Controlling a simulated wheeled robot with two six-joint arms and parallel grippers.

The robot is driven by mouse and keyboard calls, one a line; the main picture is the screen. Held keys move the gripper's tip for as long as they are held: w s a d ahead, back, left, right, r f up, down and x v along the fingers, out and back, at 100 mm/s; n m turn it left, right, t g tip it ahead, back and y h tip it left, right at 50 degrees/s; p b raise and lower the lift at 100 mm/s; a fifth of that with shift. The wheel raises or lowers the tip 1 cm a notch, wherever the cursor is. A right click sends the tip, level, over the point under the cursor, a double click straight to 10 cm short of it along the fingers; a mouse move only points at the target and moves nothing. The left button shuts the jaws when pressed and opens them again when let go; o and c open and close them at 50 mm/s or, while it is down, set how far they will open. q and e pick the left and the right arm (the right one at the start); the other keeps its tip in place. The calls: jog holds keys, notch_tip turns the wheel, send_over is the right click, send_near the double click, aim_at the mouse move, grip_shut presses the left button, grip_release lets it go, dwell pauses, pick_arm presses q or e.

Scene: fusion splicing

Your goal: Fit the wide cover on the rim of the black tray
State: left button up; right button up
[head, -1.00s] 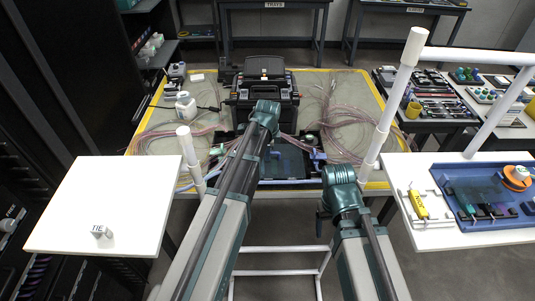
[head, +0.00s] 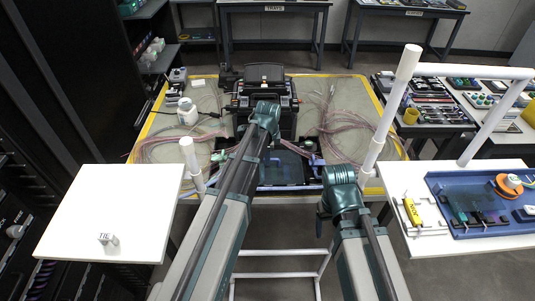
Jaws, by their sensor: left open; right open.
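The black tray (head: 262,182) lies on the yellow-edged mat in front of the black splicing machine, partly behind my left arm. A smooth blue-grey panel (head: 290,168) shows over it. I cannot tell whether this is the wide cover, or whether it sits on the rim. Small blue parts (head: 316,160) show at the tray's right side. My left arm reaches over the tray and bends near the machine. My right arm is bent lower, nearer to me and right of the tray. Both grippers are hidden behind my arm links.
The splicing machine (head: 265,92) stands behind the tray, with loose pink fibres (head: 345,130) beside it. White posts (head: 390,110) rise near the front.

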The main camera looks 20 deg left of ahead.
aim_at(267, 171)
pick_arm(q)
notch_tip(267, 171, up, 9)
jog(key=s+p, duration=0.2)
jog(key=p, duration=0.6)
jog(key=s+d+n+g, duration=0.1)
jog(key=s+d+n, duration=0.4)
jog(key=s, duration=0.5)
jog(key=s+d+n+g, duration=0.1)
jog(key=s+d+n, duration=0.5)
jog(key=s, duration=0.5)
jog(key=shift+s+d+f+g+y, duration=0.3)
jog(key=shift+d+y, duration=0.1)
jog(key=shift+d, duration=0.65)
